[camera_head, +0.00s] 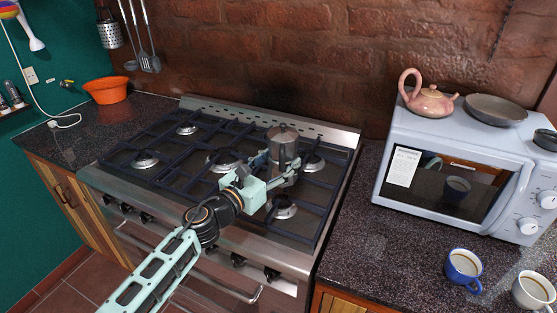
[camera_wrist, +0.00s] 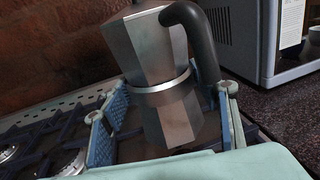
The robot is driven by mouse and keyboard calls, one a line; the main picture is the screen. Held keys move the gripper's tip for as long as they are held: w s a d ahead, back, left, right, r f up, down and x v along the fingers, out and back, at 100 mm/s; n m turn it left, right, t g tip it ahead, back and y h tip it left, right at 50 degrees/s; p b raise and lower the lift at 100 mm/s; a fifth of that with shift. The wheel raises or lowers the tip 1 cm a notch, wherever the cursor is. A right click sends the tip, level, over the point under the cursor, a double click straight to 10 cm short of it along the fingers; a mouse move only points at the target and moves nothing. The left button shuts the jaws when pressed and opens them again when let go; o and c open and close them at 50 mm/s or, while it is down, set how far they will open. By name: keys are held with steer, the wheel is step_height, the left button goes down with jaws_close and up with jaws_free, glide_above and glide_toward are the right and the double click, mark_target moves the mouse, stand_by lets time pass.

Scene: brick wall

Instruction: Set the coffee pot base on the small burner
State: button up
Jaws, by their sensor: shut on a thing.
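The coffee pot (camera_head: 284,143) is a grey metal faceted pot with a dark handle. In the wrist view the pot (camera_wrist: 150,60) fills the middle, with its handle at upper right. My gripper (camera_head: 280,166) is shut on its lower part, with one finger on each side in the wrist view (camera_wrist: 170,100). The pot looks upright over the right side of the stove, near the back right burner (camera_head: 312,163). A front right burner (camera_head: 284,208) is nearer me. I cannot tell whether the pot touches the grate; its underside is hidden.
The stove (camera_head: 210,105) has a raised dark grate and other burners at centre (camera_head: 224,160) and left (camera_head: 145,158). A microwave (camera_head: 385,190) stands right, bearing a pink teapot (camera_head: 430,101) and a dish (camera_head: 496,109). Mugs (camera_head: 464,268) stand on the right counter. A brick wall is behind.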

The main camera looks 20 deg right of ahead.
steer(key=shift+f+b, duration=2.35)
steer(key=shift+f, duration=0.3)
steer(key=shift+f, duration=0.6)
steer(key=o, duration=1.5)
steer(key=v, duration=1.2)
